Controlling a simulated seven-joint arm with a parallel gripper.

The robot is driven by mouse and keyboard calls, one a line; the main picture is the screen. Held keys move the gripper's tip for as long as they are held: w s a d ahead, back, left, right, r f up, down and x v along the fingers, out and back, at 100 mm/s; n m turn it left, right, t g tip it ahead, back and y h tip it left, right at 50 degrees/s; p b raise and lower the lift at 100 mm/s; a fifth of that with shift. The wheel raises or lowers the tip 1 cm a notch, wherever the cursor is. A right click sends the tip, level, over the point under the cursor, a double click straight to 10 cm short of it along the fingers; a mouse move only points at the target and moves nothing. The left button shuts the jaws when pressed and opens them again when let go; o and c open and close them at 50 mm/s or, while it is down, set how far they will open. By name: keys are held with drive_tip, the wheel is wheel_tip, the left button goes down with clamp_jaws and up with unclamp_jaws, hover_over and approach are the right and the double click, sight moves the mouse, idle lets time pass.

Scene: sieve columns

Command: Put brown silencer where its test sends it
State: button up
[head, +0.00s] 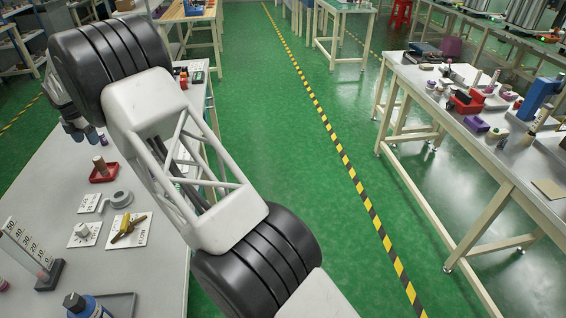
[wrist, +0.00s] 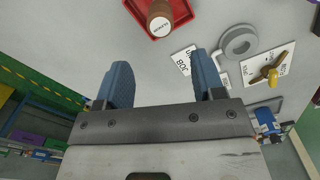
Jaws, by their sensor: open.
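A brown silencer (head: 101,163), a short cylinder, stands in a small red tray (head: 104,178) on the left table. In the wrist view the silencer (wrist: 159,14) is at the top edge, seen nearly from above, with the red tray (wrist: 184,17) around it. Lettering shows on its end but is too small to read surely. My gripper (wrist: 160,62) has its two blue fingers wide apart with nothing between them. It is above the table, apart from the silencer, which lies beyond the fingertips. In the head view my arm hides part of the table.
Near the tray are a grey ring (head: 119,199), a card with a grey knob (head: 83,231) and a card with a yellow lever (head: 129,227). Another cluttered table (head: 482,91) is across the green floor.

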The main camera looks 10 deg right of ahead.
drive_tip(key=shift+d, duration=0.1)
drive_tip(key=s+d+r+m, duration=0.35)
drive_tip(key=d+r, duration=0.35)
drive_tip(key=d, duration=0.5)
drive_tip(key=s+d+r+m+t, duration=0.15)
drive_tip(key=d+r+m, duration=0.25)
drive_tip(key=d+r, duration=0.55)
drive_tip(key=s+d+r+m+g, duration=0.1)
drive_tip(key=s+d+r+m, duration=0.3)
drive_tip(key=d, duration=1)
drive_tip(key=s+d+r+m+t, duration=0.1)
drive_tip(key=s+d+r+m, duration=0.25)
drive_tip(key=s+d, duration=0.5)
drive_tip(key=s+d+r+m, duration=0.35)
drive_tip(key=s+d, duration=0.25)
drive_tip(key=d, duration=0.5)
drive_tip(key=s+d+f+m, duration=0.3)
drive_tip(key=s+d, duration=0.3)
drive_tip(key=s, duration=0.4)
drive_tip(key=s+d+f+m, duration=0.3)
drive_tip(key=s+d+m, duration=0.2)
drive_tip(key=s, duration=0.6)
drive_tip(key=s+d+f+m+t, duration=0.1)
drive_tip(key=s+d+f+m, duration=0.2)
drive_tip(key=s, duration=0.8)
drive_tip(key=d+m, duration=0.2)
drive_tip(key=d, duration=0.1)
drive_tip(key=shift+d+f, duration=0.25)
drive_tip(key=shift+d, duration=0.1)
